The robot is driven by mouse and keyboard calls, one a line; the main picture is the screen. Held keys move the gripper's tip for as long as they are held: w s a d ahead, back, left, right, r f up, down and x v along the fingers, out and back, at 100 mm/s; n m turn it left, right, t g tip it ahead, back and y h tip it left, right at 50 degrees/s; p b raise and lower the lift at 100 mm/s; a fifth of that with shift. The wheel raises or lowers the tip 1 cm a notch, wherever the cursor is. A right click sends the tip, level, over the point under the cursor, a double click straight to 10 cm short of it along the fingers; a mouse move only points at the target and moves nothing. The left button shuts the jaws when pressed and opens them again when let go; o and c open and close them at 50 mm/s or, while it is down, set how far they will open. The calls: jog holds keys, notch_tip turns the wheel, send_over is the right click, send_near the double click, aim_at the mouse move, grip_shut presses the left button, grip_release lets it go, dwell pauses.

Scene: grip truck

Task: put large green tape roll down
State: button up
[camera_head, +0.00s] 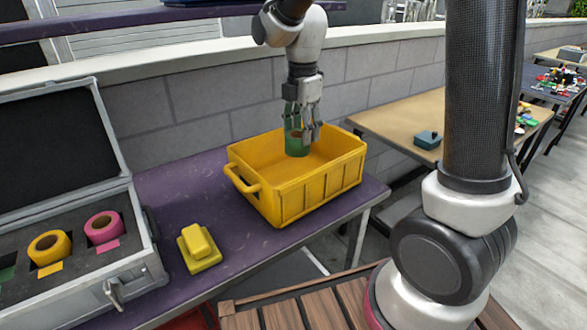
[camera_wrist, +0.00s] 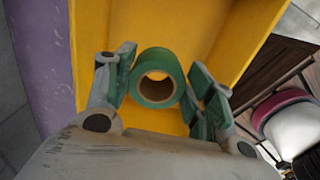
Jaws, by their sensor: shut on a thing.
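The large green tape roll (camera_head: 297,142) is held by my gripper (camera_head: 302,128), inside or just over the yellow crate (camera_head: 300,197). In the wrist view the green tape roll (camera_wrist: 157,78) sits between the two fingers of my gripper (camera_wrist: 160,88), its hole facing the camera. The yellow crate (camera_wrist: 215,30) lies behind it there. I cannot tell whether the roll touches the crate floor. Part of the roll is hidden by the fingers in the head view.
The crate stands on a purple table (camera_head: 222,215). To the left are a yellow block-like object (camera_head: 199,248) and an open case (camera_head: 75,275) with a yellow roll (camera_head: 50,247) and a pink roll (camera_head: 103,227). A wooden table (camera_head: 400,118) stands to the right.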

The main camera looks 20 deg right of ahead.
notch_tip(320, 180, down, 10)
jog(key=shift+r, duration=0.2)
jog(key=shift+f, duration=0.15)
jog(key=o, duration=1.1)
